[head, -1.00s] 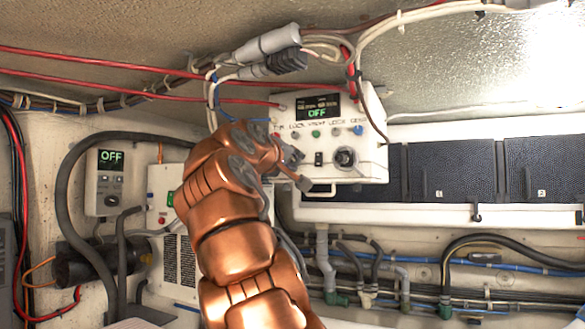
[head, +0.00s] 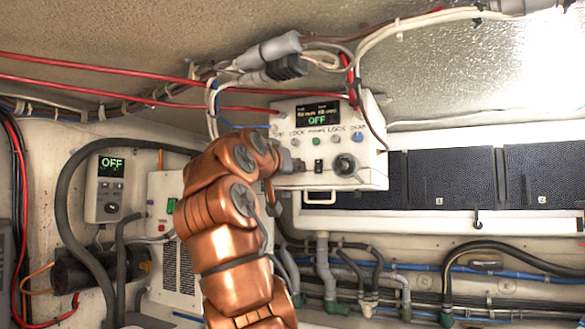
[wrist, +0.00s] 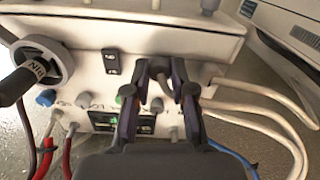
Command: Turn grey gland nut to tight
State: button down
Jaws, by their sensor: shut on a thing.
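The white control box (head: 370,172) hangs below the cable run in the head view, its display reading OFF. My gripper (head: 290,163) is at the lower left of the box's front, left of the black rocker switch (head: 318,166). In the wrist view my gripper (wrist: 162,80) has its dark fingers on either side of a small grey-brown round part, which I take to be the grey gland nut (wrist: 159,76), and is shut on it. The fingers hide most of the nut. My arm hides it in the head view. No tight mark is readable.
White cables (wrist: 262,112) run close beside the fingers. Red cables (head: 150,70) cross at the upper left. A grey unit (head: 106,185) reads OFF.

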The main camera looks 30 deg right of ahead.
jog(key=m, duration=0.4)
jog(key=shift+m+p, duration=0.3)
jog(key=shift+p, duration=0.05)
dwell(0.4)
jog(key=c, duration=1)
grip_release()
jog(key=shift+a, duration=0.1)
jog(key=v, duration=1.1)
jog(key=shift+s+a, duration=0.25)
jog(key=shift+a, duration=0.1)
